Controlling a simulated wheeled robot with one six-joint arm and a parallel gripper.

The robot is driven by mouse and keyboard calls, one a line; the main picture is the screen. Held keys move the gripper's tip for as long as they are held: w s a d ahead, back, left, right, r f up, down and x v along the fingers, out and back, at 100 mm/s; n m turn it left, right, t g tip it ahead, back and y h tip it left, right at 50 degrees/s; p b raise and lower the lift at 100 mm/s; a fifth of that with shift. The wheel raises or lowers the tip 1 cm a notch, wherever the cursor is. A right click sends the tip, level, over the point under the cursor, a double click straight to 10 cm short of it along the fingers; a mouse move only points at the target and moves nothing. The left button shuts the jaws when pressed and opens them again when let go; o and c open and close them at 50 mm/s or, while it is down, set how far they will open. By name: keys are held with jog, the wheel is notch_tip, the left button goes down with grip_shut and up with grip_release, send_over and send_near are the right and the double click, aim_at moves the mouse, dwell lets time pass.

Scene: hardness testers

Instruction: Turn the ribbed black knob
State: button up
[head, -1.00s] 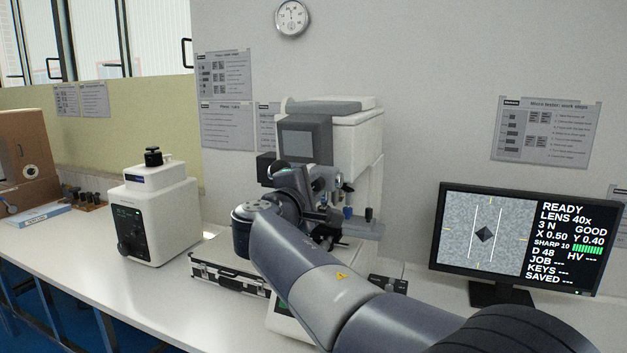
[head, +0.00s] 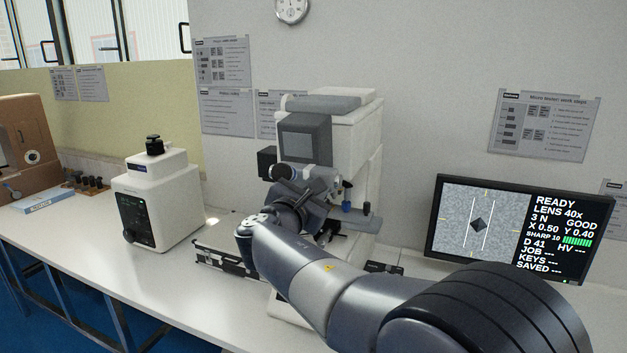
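The white and grey hardness tester (head: 350,135) stands behind my arm, with a small grey screen on its head. I cannot pick out the ribbed black knob; the area beside the eyepiece is covered by my wrist. The monitor (head: 433,226) shows a dark diamond between two white lines and reads D 41.
A smaller white tester (head: 170,205) with a black top knob stands at left. A brown cabinet (head: 38,125) is at the far left. The front left bench (head: 95,235) is clear.

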jog(key=shift+n+p, duration=0.85)
jog(key=shift+n, duration=0.45)
jog(key=shift+f, duration=0.15)
jog(key=o, duration=1)
jog(key=shift+s, duration=0.1)
jog(key=b+v, duration=0.2)
jog(key=v, duration=0.8)
jog(key=shift+s+b, duration=0.3)
jog(key=shift+a, duration=0.15)
